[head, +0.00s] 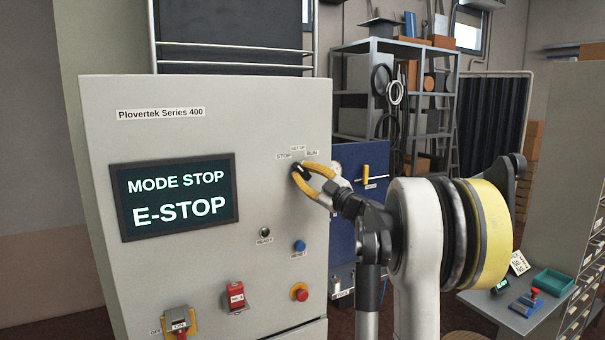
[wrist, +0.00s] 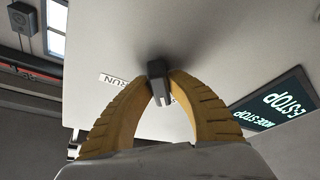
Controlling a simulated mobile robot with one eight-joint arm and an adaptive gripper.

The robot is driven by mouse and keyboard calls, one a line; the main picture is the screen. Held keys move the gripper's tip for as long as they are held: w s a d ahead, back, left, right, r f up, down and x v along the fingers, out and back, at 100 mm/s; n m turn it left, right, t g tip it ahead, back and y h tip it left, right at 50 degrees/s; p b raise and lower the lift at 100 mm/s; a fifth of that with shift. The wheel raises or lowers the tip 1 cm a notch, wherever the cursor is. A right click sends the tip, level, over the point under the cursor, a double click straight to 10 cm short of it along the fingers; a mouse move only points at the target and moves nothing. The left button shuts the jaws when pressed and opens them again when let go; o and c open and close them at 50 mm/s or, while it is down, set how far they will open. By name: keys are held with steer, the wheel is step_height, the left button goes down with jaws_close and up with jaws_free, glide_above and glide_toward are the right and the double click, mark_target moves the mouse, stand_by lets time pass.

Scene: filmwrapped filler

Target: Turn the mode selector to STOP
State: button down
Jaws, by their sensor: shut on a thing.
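The mode selector is a small dark knob on the light grey cabinet face (head: 215,120), below the labels STOP, SET UP and RUN. My gripper (head: 301,171) has its yellow fingers closed around the knob in the head view. In the wrist view, the two yellow ribbed fingers pinch the grey selector knob (wrist: 158,86) between their tips. The RUN label (wrist: 113,79) shows beside it; the STOP label (head: 284,156) shows in the head view. The display (head: 178,196) reads MODE STOP and E-STOP. The fingers partly hide the knob, so its exact pointing is hard to tell.
Below on the panel are a READY lamp (head: 265,232), a blue RESET button (head: 299,247), a red button (head: 300,292), a red switch (head: 235,297) and an ON/OFF handle (head: 179,322). A blue cabinet (head: 354,225) stands behind my arm. A small table holds a green tray (head: 553,282).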

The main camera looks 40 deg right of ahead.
steer(key=shift+n, duration=0.4)
steer(key=c, duration=1.3)
jaws_free()
steer(key=v, duration=1.2)
